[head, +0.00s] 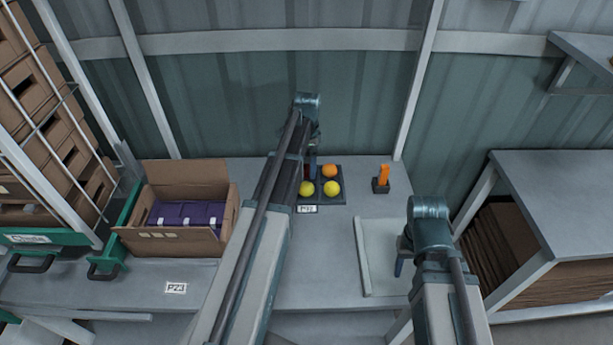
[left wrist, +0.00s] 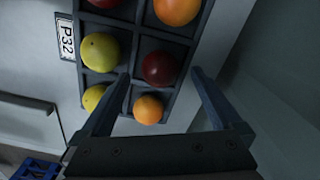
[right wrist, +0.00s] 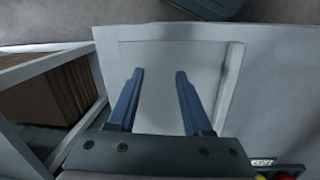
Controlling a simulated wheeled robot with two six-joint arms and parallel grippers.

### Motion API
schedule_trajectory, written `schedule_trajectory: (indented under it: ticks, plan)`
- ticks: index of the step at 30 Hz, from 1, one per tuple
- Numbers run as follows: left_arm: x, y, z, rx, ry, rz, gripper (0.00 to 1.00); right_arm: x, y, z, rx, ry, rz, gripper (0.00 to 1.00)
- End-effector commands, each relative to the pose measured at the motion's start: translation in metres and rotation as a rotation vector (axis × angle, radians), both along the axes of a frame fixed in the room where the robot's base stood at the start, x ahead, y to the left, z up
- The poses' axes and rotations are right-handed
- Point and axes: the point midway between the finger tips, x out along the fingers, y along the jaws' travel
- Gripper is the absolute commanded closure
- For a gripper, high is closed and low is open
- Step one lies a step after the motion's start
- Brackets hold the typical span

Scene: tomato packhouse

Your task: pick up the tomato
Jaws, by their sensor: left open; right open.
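A dark compartment tray (left wrist: 133,20) labelled P32 holds red, orange and yellow tomatoes. In the left wrist view a dark red tomato (left wrist: 160,68) lies between the fingertips of my left gripper (left wrist: 161,74), which is open above the tray. An orange tomato (left wrist: 148,108) and a yellow tomato (left wrist: 100,52) sit in cells close by. In the head view two yellow tomatoes (head: 306,188) and an orange tomato (head: 330,171) show; my left arm hides part of the tray. My right gripper (right wrist: 159,72) is open and empty over a white shallow tray (right wrist: 158,55).
A cardboard box (head: 222,238) with purple contents stands at the left of the bench. An orange-topped item in a dark holder (head: 381,186) stands right of the compartment tray. The wall rises behind the bench (head: 330,255); a side table (head: 565,195) is at the right.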

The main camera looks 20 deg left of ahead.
Motion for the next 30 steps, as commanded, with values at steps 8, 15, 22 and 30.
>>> schedule_trajectory:
  ticks: [8,15,22,30]
  plan:
    - [0.0004,0.0001,-0.0217,0.0,0.0,0.0,0.02,0.0,0.0,-0.0217,0.0,0.0,0.0,0.5]
    - [0.0005,0.0001,-0.0203,0.0,0.0,0.0,0.16,0.0,0.0,-0.0203,0.0,0.0,0.0,0.5]
    - [0.0004,0.0001,-0.0203,0.0,0.0,0.0,0.57,0.0,0.0,-0.0203,0.0,0.0,0.0,0.5]
    - [0.0004,0.0001,-0.0199,0.0,0.0,0.0,0.64,0.0,0.0,-0.0199,0.0,0.0,0.0,0.5]
